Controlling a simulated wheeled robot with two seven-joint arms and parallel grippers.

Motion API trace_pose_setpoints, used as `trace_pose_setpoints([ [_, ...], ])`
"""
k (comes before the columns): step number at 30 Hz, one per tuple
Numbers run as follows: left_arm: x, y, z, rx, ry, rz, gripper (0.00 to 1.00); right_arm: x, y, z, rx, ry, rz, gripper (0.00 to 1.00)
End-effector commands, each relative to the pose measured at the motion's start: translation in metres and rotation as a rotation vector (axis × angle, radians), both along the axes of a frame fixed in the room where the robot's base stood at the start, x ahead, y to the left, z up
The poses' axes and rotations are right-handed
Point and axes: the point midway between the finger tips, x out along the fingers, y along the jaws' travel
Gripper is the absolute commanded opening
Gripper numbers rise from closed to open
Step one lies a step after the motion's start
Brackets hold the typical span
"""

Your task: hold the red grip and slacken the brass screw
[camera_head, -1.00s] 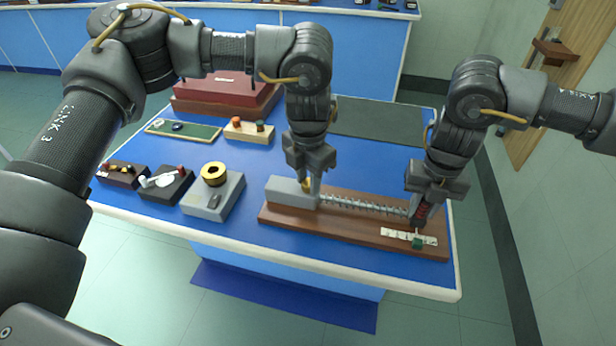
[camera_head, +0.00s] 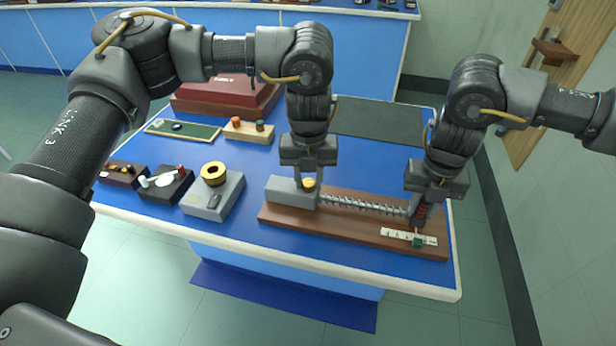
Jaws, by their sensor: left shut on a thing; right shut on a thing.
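The brass screw (camera_head: 309,184) sits on top of the grey block (camera_head: 288,191) at the left end of a brown wooden base (camera_head: 345,228). My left gripper (camera_head: 308,186) is above the block, shut on the brass screw, with its fingers pointing down on either side. The red grip (camera_head: 422,211) is at the right end of the base, at the end of a coil spring (camera_head: 362,204) that runs from the block. My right gripper (camera_head: 419,208) is shut on the red grip and hides part of it.
A white scale (camera_head: 405,236) with a green piece (camera_head: 417,243) lies at the base's front right. Left on the blue table stand a grey box with a yellow ring (camera_head: 214,175) and a black box (camera_head: 167,185). A red case (camera_head: 226,92) and a dark mat (camera_head: 380,121) are behind.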

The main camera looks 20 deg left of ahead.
Motion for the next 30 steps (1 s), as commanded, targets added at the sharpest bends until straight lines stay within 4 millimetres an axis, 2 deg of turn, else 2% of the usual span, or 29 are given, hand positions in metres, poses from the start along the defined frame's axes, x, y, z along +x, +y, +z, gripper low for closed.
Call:
trace_pose_setpoints([
  [9,0.0005,0.0001,0.0015,0.000,-0.001,0.085,0.06,0.0024,-0.0007,0.0036,0.001,-0.008,-0.004,0.00],
  [23,0.0005,0.0004,0.0015,0.001,-0.002,0.094,0.06,0.0022,-0.0005,0.0034,0.000,-0.007,-0.003,0.00],
  [24,0.0004,0.0004,0.0015,0.001,-0.002,0.094,0.34,0.0022,-0.0005,0.0034,0.000,-0.007,-0.003,0.00],
  [28,0.0003,0.0004,0.0012,0.000,-0.001,0.093,0.50,0.0022,-0.0005,0.0033,0.000,-0.007,-0.003,0.00],
  [30,0.0002,0.0004,0.0011,0.000,-0.001,0.093,0.50,0.0021,-0.0005,0.0033,0.000,-0.007,-0.003,0.00],
])
